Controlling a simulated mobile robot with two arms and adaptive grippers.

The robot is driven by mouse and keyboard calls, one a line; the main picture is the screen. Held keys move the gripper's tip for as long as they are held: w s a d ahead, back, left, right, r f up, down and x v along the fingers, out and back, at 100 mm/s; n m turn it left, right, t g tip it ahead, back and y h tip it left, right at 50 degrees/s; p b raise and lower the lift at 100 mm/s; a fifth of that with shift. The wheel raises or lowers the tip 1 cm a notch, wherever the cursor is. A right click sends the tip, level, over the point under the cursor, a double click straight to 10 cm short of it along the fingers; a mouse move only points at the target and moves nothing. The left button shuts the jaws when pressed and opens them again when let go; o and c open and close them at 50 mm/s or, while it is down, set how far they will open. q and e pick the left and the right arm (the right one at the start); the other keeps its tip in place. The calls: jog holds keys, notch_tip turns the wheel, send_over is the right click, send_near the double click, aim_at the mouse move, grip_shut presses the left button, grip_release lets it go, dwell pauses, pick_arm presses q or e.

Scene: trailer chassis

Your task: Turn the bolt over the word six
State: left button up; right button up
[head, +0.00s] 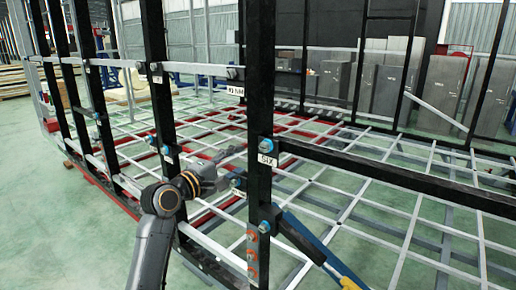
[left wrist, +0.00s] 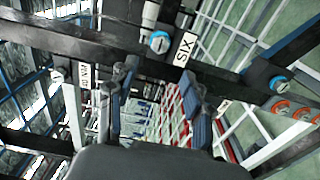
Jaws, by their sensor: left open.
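The white label reading SIX (head: 267,160) is on a black upright post in the middle of the head view. A blue bolt with a pale head (head: 266,145) sits just above it. In the left wrist view the SIX label (left wrist: 185,48) is tilted, and the bolt (left wrist: 159,42) is beside it on the black beam. My left gripper (head: 232,170) is left of the post, a little below the bolt's level. Its two fingers (left wrist: 160,97) are apart with nothing between them; the bolt appears beyond them, not touched. My right gripper is not in view.
Other blue bolts sit lower on the post (head: 265,226) and on the post to the left (head: 166,150). A blue and yellow strut (head: 315,245) slopes down to the right. A black horizontal rail (head: 390,175) runs right from the post. A grid of pale bars lies behind.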

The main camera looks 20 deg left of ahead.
aim_at(263, 148)
pick_arm(q)
jog(key=p+x, duration=0.2)
jog(key=x, duration=0.7)
jog(key=shift+w+d, duration=0.1)
jog(key=shift+w, duration=0.05)
jog(key=shift+x, duration=0.9)
jog(key=shift+f, duration=0.1)
grip_shut()
